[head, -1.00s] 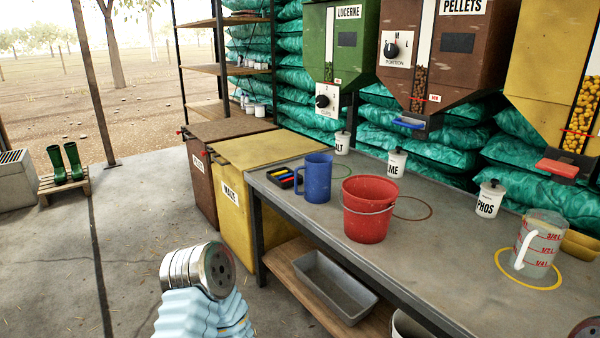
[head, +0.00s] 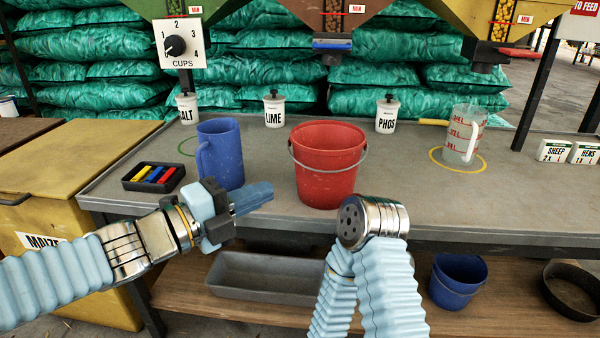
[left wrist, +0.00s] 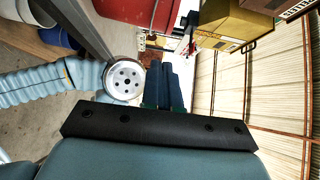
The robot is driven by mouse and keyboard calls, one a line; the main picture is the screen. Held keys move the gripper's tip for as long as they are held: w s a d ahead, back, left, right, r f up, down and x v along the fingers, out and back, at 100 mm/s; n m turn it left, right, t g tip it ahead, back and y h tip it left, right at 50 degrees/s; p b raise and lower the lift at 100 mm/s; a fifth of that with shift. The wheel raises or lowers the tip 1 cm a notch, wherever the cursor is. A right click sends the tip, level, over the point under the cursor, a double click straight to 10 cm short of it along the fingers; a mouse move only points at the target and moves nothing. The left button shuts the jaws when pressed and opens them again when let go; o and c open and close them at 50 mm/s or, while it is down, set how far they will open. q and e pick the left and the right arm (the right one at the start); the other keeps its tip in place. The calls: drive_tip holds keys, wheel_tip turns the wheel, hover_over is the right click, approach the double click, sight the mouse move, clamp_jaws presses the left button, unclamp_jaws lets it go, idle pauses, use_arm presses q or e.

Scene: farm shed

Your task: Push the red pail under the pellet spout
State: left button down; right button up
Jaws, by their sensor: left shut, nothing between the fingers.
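The red pail (head: 325,170) stands upright on the grey bench, its wire handle lowered across its front. The pellet spout (head: 332,45), with a blue flap, hangs from the brown hopper behind and above the pail. My left gripper (head: 268,192) is shut and empty, left of the pail, its blue fingers pointing toward it with a small gap in the picture. In the left wrist view, the shut fingers (left wrist: 164,66) point toward the red pail (left wrist: 152,14) at the top. My right arm ends in a bare round metal face in front of the pail; no right gripper shows.
A blue jug (head: 220,155) and a black tray (head: 153,177) of coloured bars stand left of the pail. White pots, including LIME (head: 274,110) and PHOS (head: 387,115), line the back. A measuring jug (head: 461,140) stands right; bench between it and the pail is clear.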

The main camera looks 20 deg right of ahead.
sight(304, 154)
use_arm(q)
drive_tip(key=x, duration=0.3)
drive_tip(key=w+x, duration=0.1)
drive_tip(key=x, duration=0.2)
drive_tip(key=w+x, duration=0.1)
drive_tip(key=x, duration=0.3)
drive_tip(key=shift+w+a, duration=0.1)
drive_tip(key=shift+a, duration=0.05)
drive_tip(key=shift+w+d+f, duration=0.1)
drive_tip(key=shift+w+d, duration=0.25)
drive_tip(key=shift+w, duration=0.2)
use_arm(e)
drive_tip(key=shift+w+a+r, duration=0.1)
drive_tip(key=shift+a+r, duration=0.05)
drive_tip(key=shift+r, duration=0.05)
